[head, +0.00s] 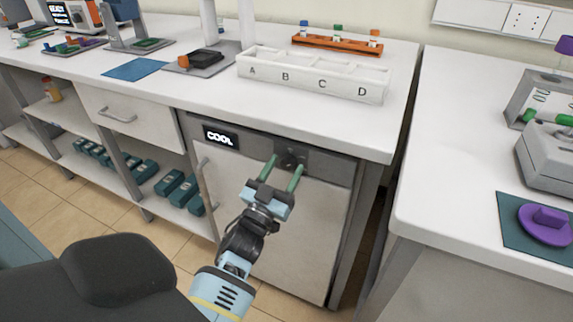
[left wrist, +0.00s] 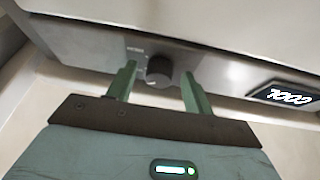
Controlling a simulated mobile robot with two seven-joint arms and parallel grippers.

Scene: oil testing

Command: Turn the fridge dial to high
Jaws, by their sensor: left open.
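The fridge (head: 265,229) is a white-doored unit under the bench with a vertical handle on its left. Its dial (head: 290,160) is a small dark knob on the grey top panel, and it also shows in the left wrist view (left wrist: 159,70). A black display (head: 220,137) reading "COOL" sits left of the dial. My left gripper (head: 284,169) is open, its two green fingers pointing at the panel. In the left wrist view (left wrist: 160,88) the fingers stand on either side of the dial; I cannot tell whether they touch it. My right gripper is out of view.
A white tray (head: 310,84) with compartments marked A to D stands on the bench above the fridge. An orange rack (head: 337,45) is behind it. A drawer handle (head: 117,116) and shelves with several teal blocks lie left. A second bench stands right.

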